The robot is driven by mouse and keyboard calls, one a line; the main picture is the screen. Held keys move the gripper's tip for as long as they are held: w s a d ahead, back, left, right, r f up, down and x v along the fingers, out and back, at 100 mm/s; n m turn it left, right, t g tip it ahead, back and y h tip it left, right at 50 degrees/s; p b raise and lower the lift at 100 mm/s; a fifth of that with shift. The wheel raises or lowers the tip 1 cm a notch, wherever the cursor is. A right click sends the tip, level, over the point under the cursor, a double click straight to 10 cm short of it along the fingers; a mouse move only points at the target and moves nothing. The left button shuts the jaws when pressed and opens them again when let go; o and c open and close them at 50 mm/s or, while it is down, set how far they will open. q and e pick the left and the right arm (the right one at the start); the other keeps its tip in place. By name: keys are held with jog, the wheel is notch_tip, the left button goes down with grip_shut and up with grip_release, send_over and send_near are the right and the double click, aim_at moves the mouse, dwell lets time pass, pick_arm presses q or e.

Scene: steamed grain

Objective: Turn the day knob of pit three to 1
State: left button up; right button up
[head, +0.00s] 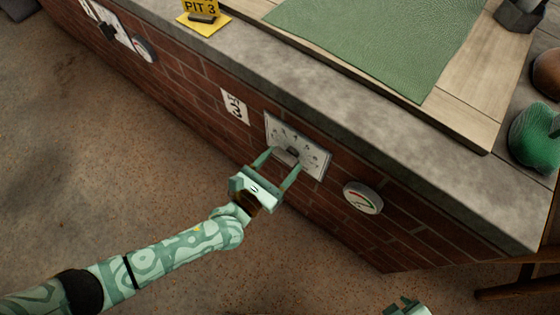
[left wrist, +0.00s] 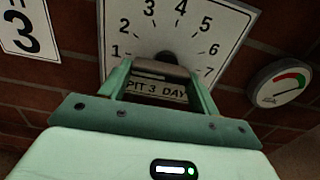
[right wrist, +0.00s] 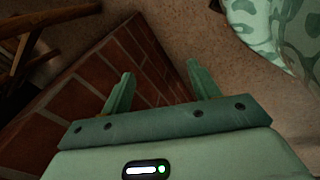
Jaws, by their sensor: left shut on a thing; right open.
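The white dial plate (head: 312,162) of pit three is on the brick wall, and it also shows in the left wrist view (left wrist: 222,28), with numbers around its top and "PIT 3 DAY" below. The day knob (left wrist: 160,68) is a grey bar at its lower middle; the number it points to is hard to tell. My left gripper (head: 279,160) has its fingers on either side of the knob and is shut on it. My right gripper (right wrist: 152,88) is open and empty, low in front of the wall; part of it shows at the head view's bottom edge (head: 407,308).
A round gauge (head: 362,197) sits right of the plate, and a pit 3 sign (head: 235,106) left of it. Another gauge (head: 144,49) is farther left. The stone ledge (head: 400,135) overhangs the wall, with a green mat (head: 385,40) on a wooden board above. The floor in front is clear.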

pick_arm(q)
jog(key=shift+f, duration=0.15)
jog(key=o, duration=0.9)
jog(key=shift+a, duration=0.1)
jog(key=shift+c, duration=0.2)
jog(key=shift+o, duration=0.6)
pick_arm(e)
jog(key=shift+s+f, duration=0.1)
pick_arm(q)
jog(key=p+v, duration=0.4)
jog(key=v, duration=1.2)
pick_arm(e)
jog(key=s+d+f+g+h, duration=0.1)
jog(key=s+d+f+g, duration=0.1)
jog(key=s, duration=0.4)
jog(key=shift+s+d+f+n+h, duration=0.35)
jog(key=shift+d+f, duration=0.3)
jog(key=shift+d, duration=0.45)
